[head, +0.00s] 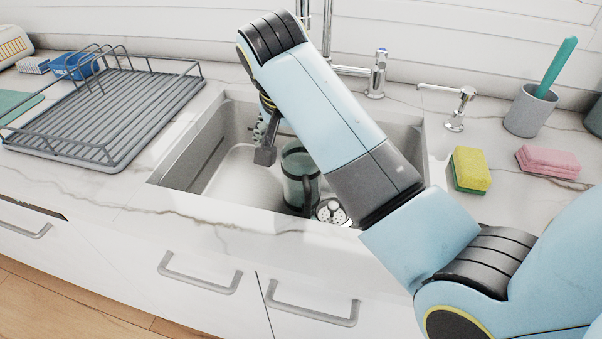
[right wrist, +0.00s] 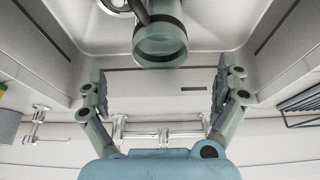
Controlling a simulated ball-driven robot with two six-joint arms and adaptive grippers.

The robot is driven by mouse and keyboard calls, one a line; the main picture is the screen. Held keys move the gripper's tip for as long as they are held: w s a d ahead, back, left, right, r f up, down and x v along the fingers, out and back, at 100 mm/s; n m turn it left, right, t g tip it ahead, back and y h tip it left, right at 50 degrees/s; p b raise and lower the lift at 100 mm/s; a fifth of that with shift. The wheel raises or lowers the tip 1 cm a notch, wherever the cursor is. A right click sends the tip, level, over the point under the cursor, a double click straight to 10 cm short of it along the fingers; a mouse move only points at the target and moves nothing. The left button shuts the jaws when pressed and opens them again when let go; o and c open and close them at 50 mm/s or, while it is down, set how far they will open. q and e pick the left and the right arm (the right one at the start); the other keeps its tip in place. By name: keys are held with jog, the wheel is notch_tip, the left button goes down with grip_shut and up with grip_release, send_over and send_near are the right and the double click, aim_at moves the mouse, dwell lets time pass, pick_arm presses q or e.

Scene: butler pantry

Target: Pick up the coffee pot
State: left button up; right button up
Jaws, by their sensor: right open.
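The coffee pot (head: 296,168), a greenish glass vessel with a dark handle, stands in the sink basin in the head view, partly behind my right forearm. In the right wrist view the pot (right wrist: 160,46) is at the top middle, its round rim towards the camera. My right gripper (head: 265,146) is over the basin, just left of the pot, and partly hidden by my arm. In the right wrist view its two fingers (right wrist: 160,80) are spread wide and empty, and the pot lies beyond the gap between their tips. My left gripper is not in view.
The sink walls (head: 190,150) enclose the pot, with a drain strainer (head: 331,211) beside it. A tap (head: 376,75) stands behind. A dish rack (head: 110,115) is at left; a yellow-green sponge (head: 471,169), pink sponges (head: 548,161) and a grey cup (head: 530,110) are at right.

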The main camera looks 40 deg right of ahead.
aim_at(300, 159)
jog(key=x, duration=0.9)
jog(key=shift+w+d+f, duration=0.2)
jog(key=shift+f, duration=0.1)
jog(key=shift+c, duration=0.5)
jog(key=c, duration=1.4)
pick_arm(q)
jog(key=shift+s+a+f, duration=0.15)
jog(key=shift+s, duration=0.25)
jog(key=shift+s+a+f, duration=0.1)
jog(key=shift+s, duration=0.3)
pick_arm(e)
jog(key=shift+r, duration=0.1)
jog(key=shift+c, duration=0.7)
